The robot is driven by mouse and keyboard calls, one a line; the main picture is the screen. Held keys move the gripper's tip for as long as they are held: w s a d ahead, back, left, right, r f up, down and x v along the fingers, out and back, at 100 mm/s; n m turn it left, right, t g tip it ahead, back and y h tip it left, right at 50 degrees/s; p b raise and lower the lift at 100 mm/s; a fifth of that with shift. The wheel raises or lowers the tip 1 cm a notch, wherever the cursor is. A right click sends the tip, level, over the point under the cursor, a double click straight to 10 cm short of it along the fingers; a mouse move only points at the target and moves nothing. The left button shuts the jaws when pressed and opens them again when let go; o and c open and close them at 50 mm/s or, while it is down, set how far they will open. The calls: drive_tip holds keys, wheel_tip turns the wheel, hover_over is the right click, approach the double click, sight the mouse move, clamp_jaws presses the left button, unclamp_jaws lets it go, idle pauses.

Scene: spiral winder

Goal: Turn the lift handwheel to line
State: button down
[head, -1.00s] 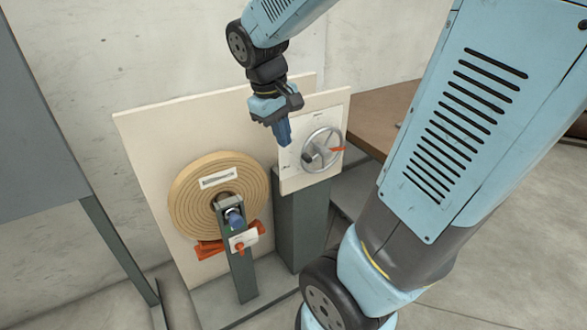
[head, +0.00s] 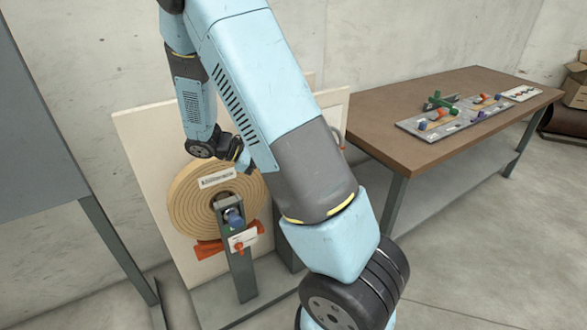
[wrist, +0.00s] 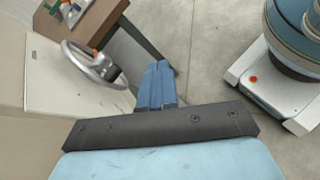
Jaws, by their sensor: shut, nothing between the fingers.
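The lift handwheel (wrist: 84,68) is a silver wheel on a pale panel, seen at the upper left of the wrist view. In the head view my arm covers nearly all of it; only a sliver of rim (head: 341,137) shows at the panel's right edge. My gripper's blue fingers (wrist: 158,80) are shut together and empty in the wrist view, to the right of the wheel in the picture and apart from it. In the head view my gripper (head: 246,161) is partly hidden behind my arm, near the coil. The line mark cannot be seen.
A tan spiral coil (head: 187,214) stands on the pale backboard (head: 140,135), with a dark green post (head: 240,275) and orange parts before it. A brown table (head: 410,105) with a board of coloured parts (head: 445,116) stands right. Open floor lies at lower right.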

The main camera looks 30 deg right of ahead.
drive_tip(key=w+f+n+t+h, duration=0.3)
drive_tip(key=f+n+h, duration=0.2)
drive_tip(key=f, duration=0.2)
drive_tip(key=w+f+n+t+h, duration=0.3)
drive_tip(key=w+f+n+h, duration=0.1)
drive_tip(key=f, duration=0.4)
drive_tip(key=d+r, duration=0.5)
drive_tip(key=d, duration=0.6)
drive_tip(key=shift+r, duration=0.25)
drive_tip(key=shift+d, duration=0.1)
